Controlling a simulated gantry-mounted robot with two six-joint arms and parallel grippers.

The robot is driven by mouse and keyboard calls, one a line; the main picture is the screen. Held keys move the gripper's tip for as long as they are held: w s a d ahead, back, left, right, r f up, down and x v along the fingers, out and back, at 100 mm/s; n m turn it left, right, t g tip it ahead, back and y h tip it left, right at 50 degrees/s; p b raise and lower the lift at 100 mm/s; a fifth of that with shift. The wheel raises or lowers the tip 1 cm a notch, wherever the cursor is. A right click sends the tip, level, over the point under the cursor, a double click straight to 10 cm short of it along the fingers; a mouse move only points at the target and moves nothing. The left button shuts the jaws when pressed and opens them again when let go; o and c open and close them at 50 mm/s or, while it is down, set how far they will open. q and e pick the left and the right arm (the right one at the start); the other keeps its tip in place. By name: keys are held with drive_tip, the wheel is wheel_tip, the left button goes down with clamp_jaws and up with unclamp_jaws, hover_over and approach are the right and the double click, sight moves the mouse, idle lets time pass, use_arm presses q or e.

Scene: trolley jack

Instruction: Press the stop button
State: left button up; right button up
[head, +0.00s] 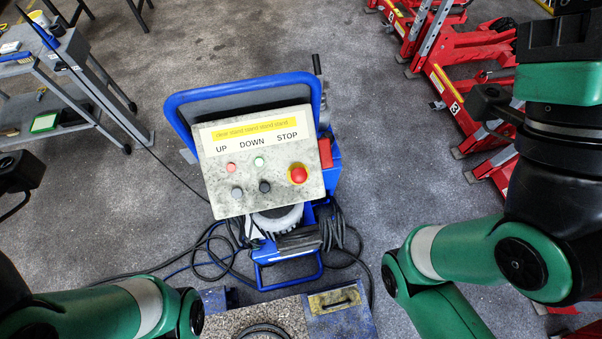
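The stop button (298,174) is a red mushroom head on a yellow ring, at the right of the grey control panel (235,202). The word STOP is printed above it. Nothing touches or covers it. A black end part of my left arm, seemingly the gripper (17,178), is cut off at the left edge, far from the panel. A similar black part of my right arm, seemingly the gripper (492,102), is at the upper right, well away from the button. I cannot make out the fingers of either.
The panel is on a blue-framed trolley jack (180,115). It also carries small UP and DOWN lamps and buttons. Black cables (215,250) lie around its base. A grey workbench (75,45) stands left, and red lifting equipment (455,75) right. Floor beside the jack is mostly clear.

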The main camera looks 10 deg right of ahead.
clamp_jaws()
idle(1.4)
